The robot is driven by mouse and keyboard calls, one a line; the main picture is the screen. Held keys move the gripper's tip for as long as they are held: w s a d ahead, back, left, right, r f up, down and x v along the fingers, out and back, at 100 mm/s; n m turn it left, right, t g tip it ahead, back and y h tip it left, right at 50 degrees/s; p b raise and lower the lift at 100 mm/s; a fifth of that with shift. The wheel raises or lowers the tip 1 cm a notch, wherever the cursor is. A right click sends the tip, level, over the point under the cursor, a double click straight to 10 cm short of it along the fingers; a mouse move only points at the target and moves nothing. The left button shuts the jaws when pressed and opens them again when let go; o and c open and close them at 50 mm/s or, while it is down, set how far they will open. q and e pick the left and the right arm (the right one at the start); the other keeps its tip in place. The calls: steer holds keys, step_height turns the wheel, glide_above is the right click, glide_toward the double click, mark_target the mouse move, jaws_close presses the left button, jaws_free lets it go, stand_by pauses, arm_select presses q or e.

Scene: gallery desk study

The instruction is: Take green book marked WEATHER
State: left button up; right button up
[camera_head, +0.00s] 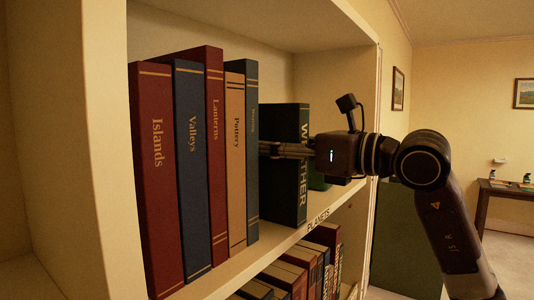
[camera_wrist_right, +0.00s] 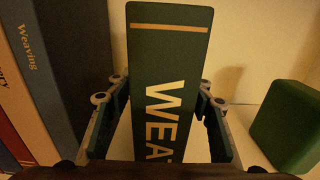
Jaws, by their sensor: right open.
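The dark green book marked WEATHER (camera_head: 283,200) stands upright on the shelf, at the right end of the row. In the right wrist view the book (camera_wrist_right: 168,50) shows its spine with a gold line near the top and pale letters, the lower ones hidden. My right gripper (camera_head: 270,150) reaches in from the right in front of the book and covers the middle of its lettering. In the wrist view its fingers (camera_wrist_right: 161,100) are open, one on each side of the spine. I cannot tell whether either finger touches it. My left gripper is not in view.
Upright books stand left of it: Islands (camera_head: 157,190), Valleys (camera_head: 192,170), Lanterns (camera_head: 215,140), Pottery (camera_head: 236,160) and Weaving (camera_wrist_right: 40,75). A green block (camera_wrist_right: 290,128) stands to the right. More books (camera_head: 300,265) fill the shelf below.

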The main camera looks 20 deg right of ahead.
steer(key=shift+d, duration=0.1)
jaws_close()
stand_by(0.3)
steer(key=shift+r, duration=0.15)
